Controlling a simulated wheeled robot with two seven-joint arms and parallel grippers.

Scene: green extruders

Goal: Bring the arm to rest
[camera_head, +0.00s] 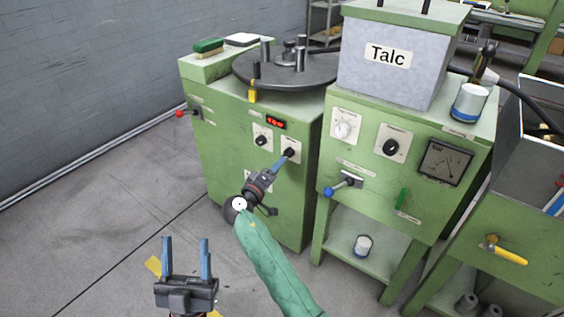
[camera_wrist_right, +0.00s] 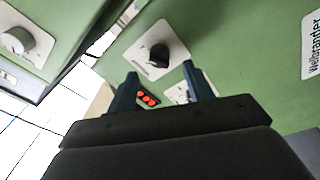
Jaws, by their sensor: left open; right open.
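My left gripper (camera_head: 186,243) is at the lower left of the head view, its two blue fingers pointing up and spread, with nothing between them. My right arm reaches up from the bottom. My right gripper (camera_head: 281,160) is in front of the green machine's panel, its fingers by the right black knob (camera_head: 289,153). In the right wrist view my right gripper (camera_wrist_right: 160,78) has its fingers apart. The black knob (camera_wrist_right: 158,55) shows just beyond the tips, and nothing is held. Whether a finger touches it I cannot tell.
The green machine (camera_head: 225,150) carries a round dark turntable (camera_head: 285,72), a red display (camera_head: 275,122) and a red-tipped lever (camera_head: 181,114). To its right stands the Talc machine (camera_head: 410,170) with a blue-knobbed lever (camera_head: 329,191). Bare grey floor (camera_head: 90,220) lies left.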

